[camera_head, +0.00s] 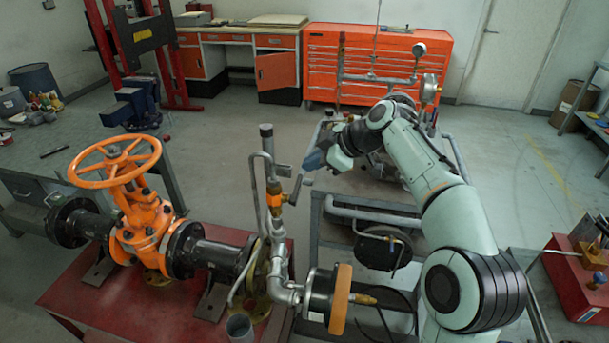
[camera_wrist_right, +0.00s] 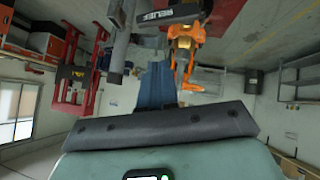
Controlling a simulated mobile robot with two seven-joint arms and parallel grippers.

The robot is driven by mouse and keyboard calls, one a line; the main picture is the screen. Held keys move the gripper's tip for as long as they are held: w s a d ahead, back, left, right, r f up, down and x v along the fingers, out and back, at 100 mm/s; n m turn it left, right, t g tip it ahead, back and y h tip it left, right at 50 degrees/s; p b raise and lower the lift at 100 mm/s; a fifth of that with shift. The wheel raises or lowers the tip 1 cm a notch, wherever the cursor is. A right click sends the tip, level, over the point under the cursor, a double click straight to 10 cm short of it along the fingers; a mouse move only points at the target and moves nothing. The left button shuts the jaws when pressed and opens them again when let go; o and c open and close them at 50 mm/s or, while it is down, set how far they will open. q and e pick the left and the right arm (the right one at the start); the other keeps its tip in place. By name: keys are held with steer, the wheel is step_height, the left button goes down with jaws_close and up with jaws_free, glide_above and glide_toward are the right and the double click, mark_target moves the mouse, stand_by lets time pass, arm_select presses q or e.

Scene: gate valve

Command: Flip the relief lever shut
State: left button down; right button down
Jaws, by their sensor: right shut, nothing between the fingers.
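The relief lever (camera_head: 296,188) is a small grey handle on the orange relief valve body (camera_head: 275,195), on the vertical pipe at the centre of the head view. It stands steeply, tilted a little to the right. In the right wrist view, a dark bar lettered RELIEF (camera_wrist_right: 168,16) crosses the top, beyond the fingers. My right gripper (camera_head: 312,160) is shut and empty, with its blue fingers just right of the lever's upper end. Its fingers also show in the right wrist view (camera_wrist_right: 155,85). I cannot tell whether they touch the lever. My left gripper is not in view.
An orange handwheel valve (camera_head: 140,220) stands left on the red bench (camera_head: 90,290). A vertical grey pipe (camera_head: 267,150) rises just left of the lever. A round flange with an orange rim (camera_head: 340,299) sits below right.

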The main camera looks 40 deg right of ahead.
mark_target(301, 178)
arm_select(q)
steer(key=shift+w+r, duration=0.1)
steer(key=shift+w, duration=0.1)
arm_select(e)
step_height(301, 178, down, 6)
steer(key=w, duration=0.3)
